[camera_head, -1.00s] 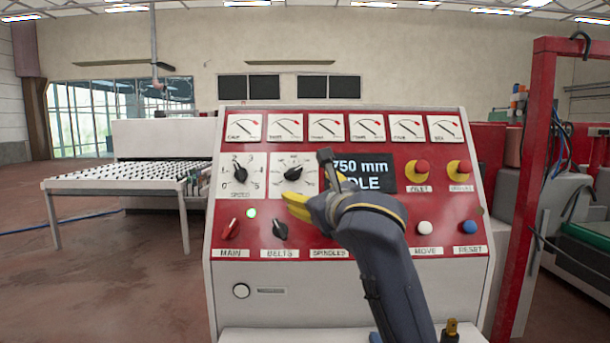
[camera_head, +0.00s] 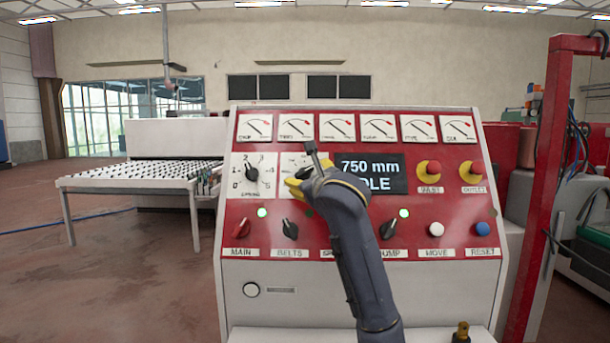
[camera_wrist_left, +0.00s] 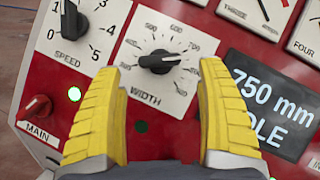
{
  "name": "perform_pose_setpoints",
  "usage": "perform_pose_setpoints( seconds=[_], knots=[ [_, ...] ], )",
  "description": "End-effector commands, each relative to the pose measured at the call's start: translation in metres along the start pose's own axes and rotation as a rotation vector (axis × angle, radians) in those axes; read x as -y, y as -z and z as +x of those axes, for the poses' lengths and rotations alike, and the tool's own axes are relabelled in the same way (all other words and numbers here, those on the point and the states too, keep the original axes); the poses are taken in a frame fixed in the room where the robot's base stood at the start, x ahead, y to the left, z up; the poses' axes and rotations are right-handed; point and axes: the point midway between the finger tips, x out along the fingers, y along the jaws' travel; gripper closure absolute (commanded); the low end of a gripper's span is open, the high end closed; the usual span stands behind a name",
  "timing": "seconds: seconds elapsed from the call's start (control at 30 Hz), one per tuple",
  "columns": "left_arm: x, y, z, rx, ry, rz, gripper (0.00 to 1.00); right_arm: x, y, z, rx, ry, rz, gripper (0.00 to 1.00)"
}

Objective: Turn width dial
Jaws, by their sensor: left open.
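The width dial is a black knob on a white square plate with a printed scale. In the left wrist view the width dial (camera_wrist_left: 158,61) sits just beyond the fingertips, between them, with its pointer towards the right of the scale. My left gripper (camera_wrist_left: 160,75) is open, its two yellow fingers apart and not touching the knob. In the head view my left gripper (camera_head: 300,180) is in front of the dial plate (camera_head: 290,160) and hides much of it. The display (camera_head: 372,173) reads 750 mm; the word below it is partly hidden. My right gripper is not in view.
The speed dial (camera_head: 252,174) is just left of the width dial. Below are the red main switch (camera_head: 241,229) and belts switch (camera_head: 290,229). Red buttons on yellow bases, including the left one (camera_head: 429,168), are right of the display. A red post (camera_head: 545,190) stands at right.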

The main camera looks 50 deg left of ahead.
Motion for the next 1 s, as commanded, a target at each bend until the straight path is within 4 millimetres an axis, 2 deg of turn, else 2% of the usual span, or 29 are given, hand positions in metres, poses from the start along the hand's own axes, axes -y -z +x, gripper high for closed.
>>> perform_pose_setpoints(
  seconds=[0.1,0.3,0.5,0.83,1.0],
  knots=[
    [-0.001,0.000,0.017,-0.001,-0.002,0.000,0.26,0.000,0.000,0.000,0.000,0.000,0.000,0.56],
    [0.000,0.000,0.036,0.000,0.000,0.000,0.26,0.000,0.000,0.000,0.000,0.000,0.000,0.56],
    [0.000,0.000,0.044,0.000,-0.001,0.000,0.26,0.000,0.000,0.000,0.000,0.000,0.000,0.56],
    [0.000,0.000,0.045,0.000,0.000,-0.001,0.25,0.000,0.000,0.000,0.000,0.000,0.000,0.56],
    [0.000,0.000,0.045,0.000,0.000,-0.001,0.44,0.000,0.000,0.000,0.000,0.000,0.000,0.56]
  ],
)
